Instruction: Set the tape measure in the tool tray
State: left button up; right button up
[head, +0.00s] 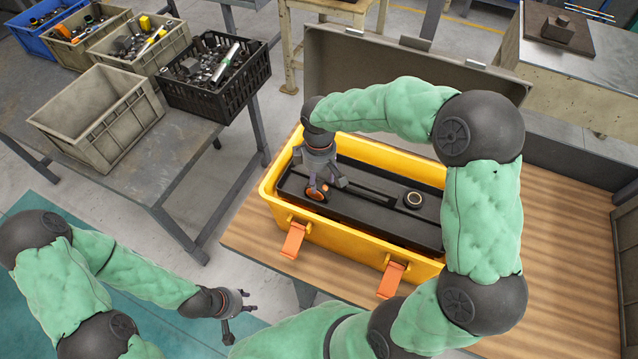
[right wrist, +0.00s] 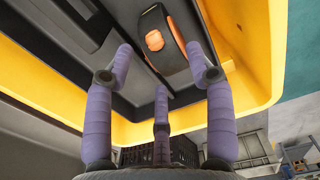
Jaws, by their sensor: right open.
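The black and orange tape measure (head: 316,191) lies in the left end of the black tool tray (head: 365,212), inside the yellow toolbox. The right wrist view shows the tape measure (right wrist: 154,41) clear of the fingers, with its orange button uncovered. My right gripper (head: 325,186) is just above it with its fingers spread, and partly hides it in the head view. The fingers of the right gripper (right wrist: 160,80) hold nothing. My left gripper (head: 242,312) is open and empty at the lower left, away from the toolbox.
The yellow toolbox (head: 268,189) stands on a wooden bench (head: 570,215) with its grey lid (head: 370,70) raised behind. A dark ring-shaped thing (head: 413,199) lies in the tray's right part. A grey table at left carries an empty bin (head: 95,118) and a black crate (head: 215,75).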

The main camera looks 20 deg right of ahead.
aim_at(319, 182)
notch_tip(319, 182, up, 7)
jog(key=shift+r, duration=0.1)
dwell(1.4)
